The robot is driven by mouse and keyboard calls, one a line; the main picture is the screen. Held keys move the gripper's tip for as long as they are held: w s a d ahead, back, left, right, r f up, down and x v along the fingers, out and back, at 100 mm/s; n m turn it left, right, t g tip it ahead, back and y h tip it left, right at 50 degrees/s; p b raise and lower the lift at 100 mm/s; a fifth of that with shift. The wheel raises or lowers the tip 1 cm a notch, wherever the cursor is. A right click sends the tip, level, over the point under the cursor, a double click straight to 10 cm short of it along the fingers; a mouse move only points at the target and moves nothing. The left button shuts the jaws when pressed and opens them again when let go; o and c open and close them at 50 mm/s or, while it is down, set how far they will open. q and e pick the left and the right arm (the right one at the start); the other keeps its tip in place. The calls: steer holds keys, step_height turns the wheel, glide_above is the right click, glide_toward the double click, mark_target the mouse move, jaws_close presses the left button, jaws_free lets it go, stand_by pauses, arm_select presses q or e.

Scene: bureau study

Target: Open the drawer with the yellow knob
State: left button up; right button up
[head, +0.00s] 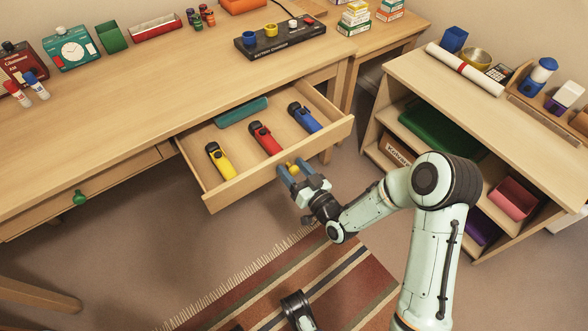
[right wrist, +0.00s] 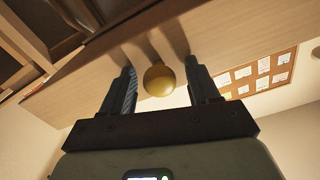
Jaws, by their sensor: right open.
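The drawer (head: 262,178) with the yellow knob is pulled out of the desk. Inside lie a yellow, a red and a blue handheld device and a teal case. The yellow knob (head: 292,167) is on its front panel. My right gripper (head: 293,174) is at the knob, its jaws open. In the right wrist view the knob (right wrist: 159,80) sits between the two fingers (right wrist: 160,70), with a visible gap on each side.
A second drawer with a green knob (head: 79,197) is shut at the left. The desk top (head: 150,95) holds a charger (head: 280,38), a clock and markers. An open shelf unit (head: 400,85) stands at the right. A striped rug (head: 300,275) lies on the floor.

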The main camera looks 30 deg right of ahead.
arm_select(q)
steer(key=s+d+r+h+p, duration=0.1)
steer(key=d+r+p, duration=0.2)
steer(key=r+p, duration=0.2)
step_height(320, 180, up, 2)
steer(key=shift+s+d+r+m, duration=0.1)
steer(key=shift+s+d+m, duration=0.1)
steer(key=shift+s+m, duration=0.1)
arm_select(e)
steer(key=s+d, duration=0.1)
steer(key=s, duration=1.2)
steer(key=shift+s, duration=0.15)
